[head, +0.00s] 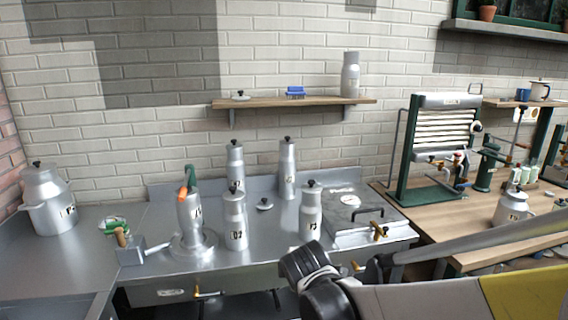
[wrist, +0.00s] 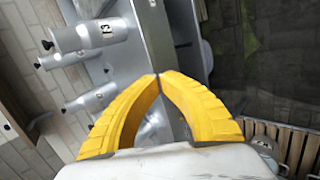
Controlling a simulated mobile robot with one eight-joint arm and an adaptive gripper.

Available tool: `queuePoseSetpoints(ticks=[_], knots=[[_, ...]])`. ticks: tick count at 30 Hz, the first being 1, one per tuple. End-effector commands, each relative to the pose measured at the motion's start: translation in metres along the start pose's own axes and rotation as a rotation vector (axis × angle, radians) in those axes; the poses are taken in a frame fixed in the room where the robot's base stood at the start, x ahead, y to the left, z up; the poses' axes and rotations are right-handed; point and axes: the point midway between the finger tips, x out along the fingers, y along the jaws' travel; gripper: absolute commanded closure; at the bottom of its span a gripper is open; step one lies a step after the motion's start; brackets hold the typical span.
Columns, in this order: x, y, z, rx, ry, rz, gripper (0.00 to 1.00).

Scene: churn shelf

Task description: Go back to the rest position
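My gripper (wrist: 158,76) shows in the wrist view with its two yellow fingers meeting at the tips. It is shut, and nothing shows between the fingertips. Behind it are the edge of the steel counter and several metal churns lying sideways in the tilted picture, one of them labelled 13 (wrist: 92,34). In the head view my arm reaches in from the lower right, in front of the counter; I cannot make out the fingertips there.
Several churns, including one at the front (head: 234,222), stand on the steel counter (head: 270,240). A wall shelf (head: 270,103) holds a churn (head: 350,76), a lid (head: 240,97) and a blue object (head: 296,92). A green-framed machine (head: 432,150) stands on the wooden table at right.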

Motion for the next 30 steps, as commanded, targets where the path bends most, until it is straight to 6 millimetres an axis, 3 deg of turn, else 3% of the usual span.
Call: queuePoseSetpoints(ticks=[1,6,12,15,21,30], knots=[[-0.022,-0.004,0.022,0.119,-0.013,-0.017,1.00],[-0.089,-0.030,0.078,0.569,-0.052,-0.067,1.00],[-0.157,-0.084,0.123,1.091,-0.107,-0.105,1.00],[-0.180,-0.112,0.135,1.313,-0.133,-0.117,1.00],[-0.203,-0.146,0.143,1.583,-0.165,-0.127,1.00],[-0.207,-0.152,0.144,1.637,-0.171,-0.128,1.00]])
